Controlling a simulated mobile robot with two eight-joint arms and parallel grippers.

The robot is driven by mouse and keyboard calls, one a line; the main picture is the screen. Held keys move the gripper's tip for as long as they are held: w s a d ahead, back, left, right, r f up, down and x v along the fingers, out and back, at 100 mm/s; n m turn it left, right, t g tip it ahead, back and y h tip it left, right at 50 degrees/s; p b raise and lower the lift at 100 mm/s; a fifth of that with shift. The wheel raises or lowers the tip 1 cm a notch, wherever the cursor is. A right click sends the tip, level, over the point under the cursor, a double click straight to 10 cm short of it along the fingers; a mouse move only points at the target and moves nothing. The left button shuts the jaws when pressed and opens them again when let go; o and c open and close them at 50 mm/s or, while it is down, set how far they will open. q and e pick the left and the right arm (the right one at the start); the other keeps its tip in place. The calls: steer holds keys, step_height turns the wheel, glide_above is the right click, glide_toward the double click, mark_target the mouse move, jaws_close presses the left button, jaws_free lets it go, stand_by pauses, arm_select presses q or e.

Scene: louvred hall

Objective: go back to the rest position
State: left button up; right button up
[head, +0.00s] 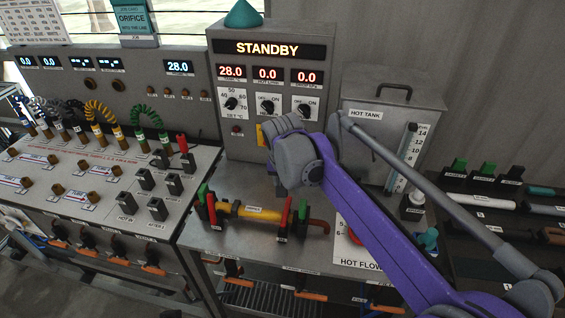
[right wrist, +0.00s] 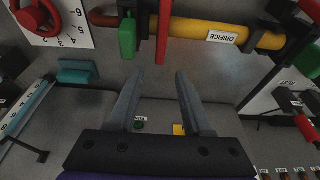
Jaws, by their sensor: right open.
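My right arm, purple and grey, comes in from the right in the head view and bends in front of the control box (head: 240,75). Its gripper cannot be made out clearly there. In the right wrist view my right gripper (right wrist: 157,75) is open, with two dark fingers apart and nothing between them. Past the fingertips lies the yellow orifice pipe (right wrist: 195,30) with green and red handles, apart from the fingers in the picture. The same yellow pipe (head: 248,212) rests on the grey bench in the head view. My left gripper is not in view.
A hot tank (head: 375,125) with a level gauge stands behind my arm. A panel of plugs and coiled cables (head: 85,185) is on the left. A dark rack (head: 490,215) with several tubes is at the right. A hot flow dial plate (head: 352,245) is partly behind my arm.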

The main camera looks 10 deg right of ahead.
steer(key=s+d+f+n+t, duration=0.1)
steer(key=s+d+f, duration=0.4)
steer(key=s, duration=0.8)
steer(key=s+d+f+n+t+y, duration=0.1)
steer(key=s+d+f, duration=0.3)
steer(key=s, duration=1)
steer(key=shift+s+d+f+n+p, duration=0.3)
steer(key=shift+d+f+n+p, duration=0.05)
steer(key=shift+f+n, duration=0.4)
